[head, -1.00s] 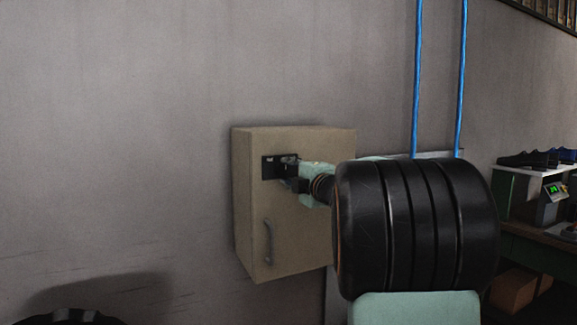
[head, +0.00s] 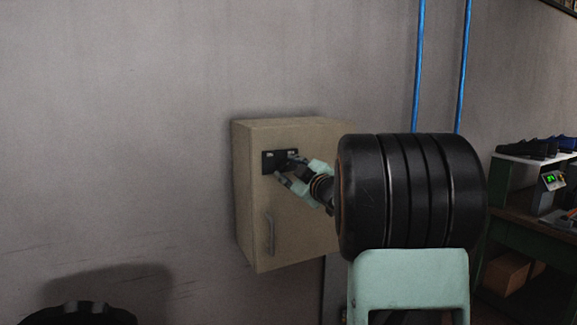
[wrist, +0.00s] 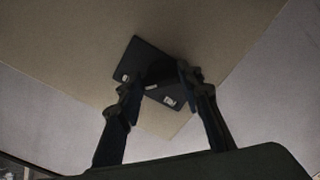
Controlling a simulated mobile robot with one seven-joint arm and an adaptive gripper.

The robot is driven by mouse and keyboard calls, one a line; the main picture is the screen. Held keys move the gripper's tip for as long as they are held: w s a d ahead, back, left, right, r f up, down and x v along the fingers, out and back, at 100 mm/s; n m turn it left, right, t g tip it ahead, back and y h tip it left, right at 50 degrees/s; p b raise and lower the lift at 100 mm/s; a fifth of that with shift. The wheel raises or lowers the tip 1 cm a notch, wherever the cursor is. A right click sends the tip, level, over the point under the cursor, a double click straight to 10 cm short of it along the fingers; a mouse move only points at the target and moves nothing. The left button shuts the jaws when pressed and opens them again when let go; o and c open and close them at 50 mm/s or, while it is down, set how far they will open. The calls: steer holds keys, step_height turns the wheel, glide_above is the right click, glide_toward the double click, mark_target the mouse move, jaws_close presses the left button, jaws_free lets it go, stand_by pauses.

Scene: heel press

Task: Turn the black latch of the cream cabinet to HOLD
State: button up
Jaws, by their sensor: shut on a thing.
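The cream cabinet (head: 305,225) hangs on the grey wall in the head view, with its door facing me. A black latch plate (head: 269,162) with small pale labels sits on the upper part of the door. My gripper (head: 286,169) is at the right part of this plate. In the wrist view my gripper (wrist: 159,88) has its two fingers on either side of the black latch, shut on it. The plate (wrist: 148,60) shows tilted behind the fingers, with a pale label at each end. The label words are too small to read, and the fingers partly hide the latch.
A grey door handle (head: 270,232) is low on the cabinet door. Blue pipes (head: 417,70) run down the wall at right. A green workbench (head: 515,225) with shoes and a small device with a green display stands at far right.

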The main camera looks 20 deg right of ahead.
stand_by(0.4)
steer(key=o, duration=1.2)
steer(key=shift+c, duration=0.2)
steer(key=shift+s, duration=0.1)
steer(key=s, duration=1.2)
steer(key=shift+d, duration=0.2)
steer(key=shift+w, duration=0.1)
